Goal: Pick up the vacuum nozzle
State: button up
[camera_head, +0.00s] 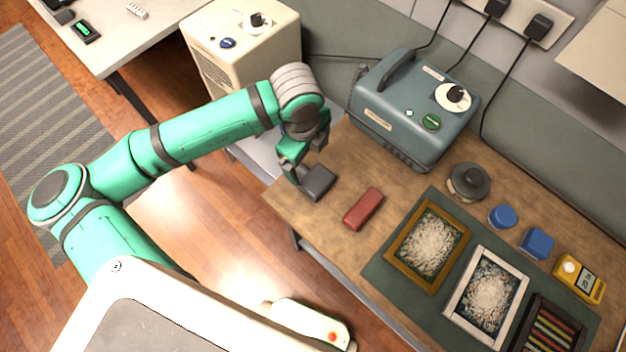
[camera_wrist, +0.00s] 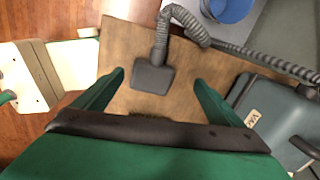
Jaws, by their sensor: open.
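The vacuum nozzle (camera_head: 318,183) is a flat dark grey head lying near the left end of the brown workbench. In the wrist view the nozzle (camera_wrist: 153,78) joins a ribbed grey hose (camera_wrist: 160,40). My gripper (camera_head: 303,160) is over the nozzle, its green fingers apart and empty. In the wrist view the nozzle shows between the two fingertips of my gripper (camera_wrist: 160,77), clear of both. Whether the fingertips are down at its height I cannot tell. My gripper and wrist hide most of the hose in the head view.
A blue-grey vacuum unit (camera_head: 413,108) stands behind, to the right. A red block (camera_head: 363,209) lies close to the right of the nozzle. Farther right are a dark round pot (camera_head: 468,182) and framed trays (camera_head: 399,263). A cream machine (camera_head: 236,48) stands at the back left.

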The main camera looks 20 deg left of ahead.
aim_at(317, 179)
jog(key=shift+s+d+r+m+g, duration=0.2)
jog(key=shift+d+r+m, duration=0.2)
jog(key=shift+d, duration=0.15)
jog(key=shift+s+d+r+m+g, duration=0.2)
jog(key=shift+d+r+m, duration=0.15)
jog(key=shift+d, duration=0.2)
jog(key=shift+s+d, duration=0.15)
notch_tip(317, 179, down, 10)
jog(key=shift+d+f, duration=0.1)
jog(key=shift+f, duration=0.1)
jog(key=c, duration=1.3)
jog(key=shift+r, duration=0.1)
